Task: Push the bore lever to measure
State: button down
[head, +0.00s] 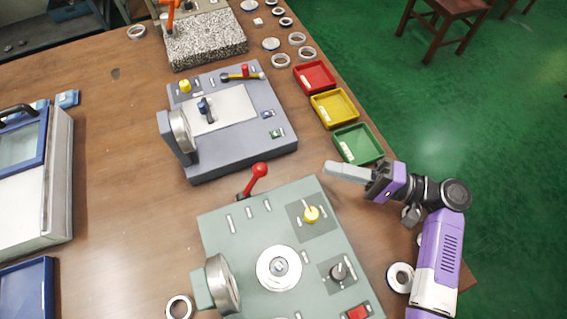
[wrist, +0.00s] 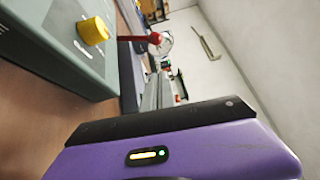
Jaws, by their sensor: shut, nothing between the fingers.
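The green gauge station (head: 245,243) stands at the front of the bench, with a metal ring (head: 279,268) around its centre post and a round dial (head: 222,284) at its left. A lever with a red ball (head: 259,170) rises from its back edge, tilted to the right; it also shows in the wrist view (wrist: 155,38). I cannot read any label naming it the bore lever. My gripper (head: 331,169) is shut and empty, right of the lever and apart from it, fingers pointing left. Its fingers also show in the wrist view (wrist: 153,90).
The station carries a yellow knob (head: 311,214), a black knob (head: 339,271) and a red switch (head: 357,312). A blue-grey gauge (head: 230,150) stands behind. Green (head: 376,160), yellow (head: 352,118) and red (head: 330,84) trays line the right edge. A loose ring (head: 400,277) lies near my arm.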

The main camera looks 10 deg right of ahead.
jog(key=w+a+p, duration=0.2)
jog(key=a+p, duration=0.1)
jog(key=a, duration=0.8)
jog(key=shift+r, duration=0.45)
jog(key=shift+a, duration=0.1)
jog(key=shift+w+r, duration=0.1)
jog(key=shift+w, duration=0.05)
